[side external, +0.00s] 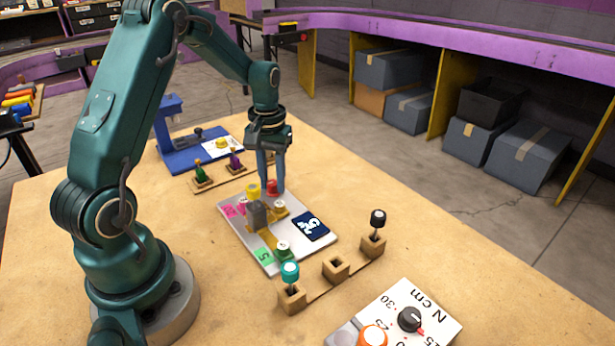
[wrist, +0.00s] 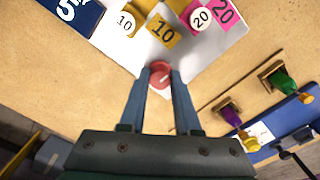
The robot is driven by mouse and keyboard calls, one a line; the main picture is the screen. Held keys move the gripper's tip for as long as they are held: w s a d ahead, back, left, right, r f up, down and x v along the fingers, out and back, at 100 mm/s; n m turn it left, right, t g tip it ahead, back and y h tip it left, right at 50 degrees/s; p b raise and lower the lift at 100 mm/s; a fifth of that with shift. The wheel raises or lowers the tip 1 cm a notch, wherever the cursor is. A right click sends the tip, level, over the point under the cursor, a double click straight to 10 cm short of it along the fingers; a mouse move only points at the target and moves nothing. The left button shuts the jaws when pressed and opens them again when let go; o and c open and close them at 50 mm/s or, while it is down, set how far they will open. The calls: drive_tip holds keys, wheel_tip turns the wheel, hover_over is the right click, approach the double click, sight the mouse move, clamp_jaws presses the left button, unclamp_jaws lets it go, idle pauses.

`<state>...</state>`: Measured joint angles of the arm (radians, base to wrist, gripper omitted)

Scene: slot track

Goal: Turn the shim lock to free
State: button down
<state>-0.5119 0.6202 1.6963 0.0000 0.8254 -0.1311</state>
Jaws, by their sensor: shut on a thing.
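A red round knob (wrist: 160,75) with a pale line mark sits at the corner of the light grey plate (wrist: 112,45). It looks like the shim lock, though no label on it is readable. In the side view the knob (side external: 272,187) is at the plate's far edge, partly hidden by my fingers. My gripper (wrist: 160,70) points down at it, with a finger on each side, shut on the knob. In the side view my gripper (side external: 272,186) is low over the plate (side external: 292,254).
The plate carries a grey block (side external: 257,214), numbered pieces and a dark blue card (side external: 311,226). Wooden sockets with a teal-topped (side external: 290,270) and a black-topped peg (side external: 377,218) stand nearby. A dial box (side external: 440,322) is at the front; a blue fixture (side external: 184,153) stands behind.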

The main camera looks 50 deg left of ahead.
sight(273, 182)
drive_tip(key=shift+n, duration=0.7)
drive_tip(key=c, duration=0.6)
unclamp_jaws()
drive_tip(key=shift+r, duration=2.6)
